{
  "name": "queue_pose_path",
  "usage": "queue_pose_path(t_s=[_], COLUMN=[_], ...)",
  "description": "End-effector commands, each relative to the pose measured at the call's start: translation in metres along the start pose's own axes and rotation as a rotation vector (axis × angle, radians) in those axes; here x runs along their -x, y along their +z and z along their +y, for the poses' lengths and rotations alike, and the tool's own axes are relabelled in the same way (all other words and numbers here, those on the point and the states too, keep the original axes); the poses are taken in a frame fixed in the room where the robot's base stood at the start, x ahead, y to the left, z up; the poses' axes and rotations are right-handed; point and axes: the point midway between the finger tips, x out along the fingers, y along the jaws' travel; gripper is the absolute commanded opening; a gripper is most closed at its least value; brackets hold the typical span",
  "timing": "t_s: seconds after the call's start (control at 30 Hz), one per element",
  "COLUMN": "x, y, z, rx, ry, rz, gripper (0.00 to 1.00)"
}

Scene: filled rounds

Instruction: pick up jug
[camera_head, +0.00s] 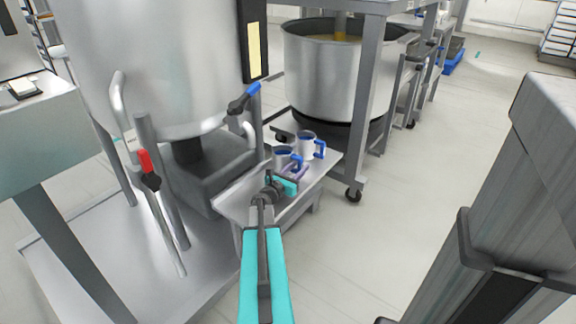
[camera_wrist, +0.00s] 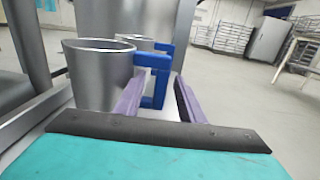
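Two metal jugs with blue handles stand upright on a small metal stand. The nearer jug (camera_head: 281,163) fills the left of the wrist view (camera_wrist: 96,78), with its handle (camera_wrist: 160,62) facing right. The farther jug (camera_head: 305,142) stands behind it and is mostly hidden in the wrist view (camera_wrist: 136,41). My gripper (camera_head: 295,168) is at the nearer jug's handle side. Its purple fingers are apart in the wrist view (camera_wrist: 160,77), and the handle appears between them. The left finger overlaps the handle's near edge; contact cannot be told.
The small stand (camera_head: 232,203) has a bare left end. A large steel vessel (camera_head: 150,60) with a red-handled and a blue-handled valve rises on the left. A large open pot (camera_head: 325,75) and a metal table frame (camera_head: 366,100) stand behind. The floor (camera_head: 400,215) to the right is clear.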

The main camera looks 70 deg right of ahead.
Motion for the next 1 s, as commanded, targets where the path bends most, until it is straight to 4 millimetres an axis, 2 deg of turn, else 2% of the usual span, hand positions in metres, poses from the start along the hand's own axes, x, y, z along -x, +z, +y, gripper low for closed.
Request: queue_pose_path(t_s=[0.17, 0.6, 1.0], x=[-0.007, -0.05, -0.053], y=[-0.001, 0.0, 0.001], z=[0.0, -0.001, -0.002], rx=[-0.001, -0.001, 0.0], ry=[-0.001, -0.001, -0.002], rz=[-0.001, 0.0, 0.0], gripper=[0.36, 0.36, 0.36])
